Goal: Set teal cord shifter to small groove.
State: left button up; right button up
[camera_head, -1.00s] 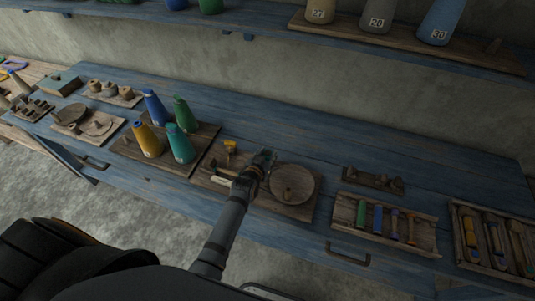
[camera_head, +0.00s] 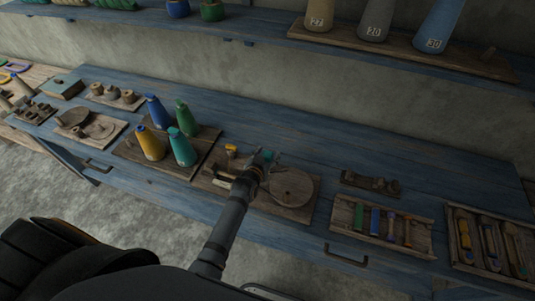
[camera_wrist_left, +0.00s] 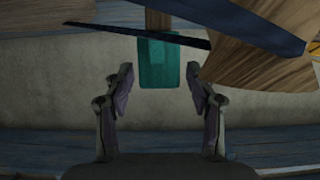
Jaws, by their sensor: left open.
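The teal cord shifter, a small teal block (camera_wrist_left: 160,62), shows in the left wrist view. It hangs below a wooden part, in line with the gap between the fingers. A teal patch (camera_head: 267,154) shows at the gripper in the head view. My left gripper (camera_head: 270,158) is over the wooden board with the round disc (camera_head: 291,187). In the left wrist view its fingers (camera_wrist_left: 160,78) are open, with space on both sides of the teal block. Whether they touch it in depth I cannot tell. The grooves are hidden. My right gripper is not in view.
A board of coloured cones (camera_head: 165,133) stands left of the gripper. A small dark wooden rack (camera_head: 370,183) and a tray of coloured tools (camera_head: 382,222) lie to the right. A second tray (camera_head: 490,240) is at far right. The blue bench (camera_head: 330,145) is clear behind.

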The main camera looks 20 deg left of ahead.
pick_arm(q)
jog(key=v, duration=0.7)
jog(key=shift+s, duration=0.2)
jog(key=shift+r, duration=0.15)
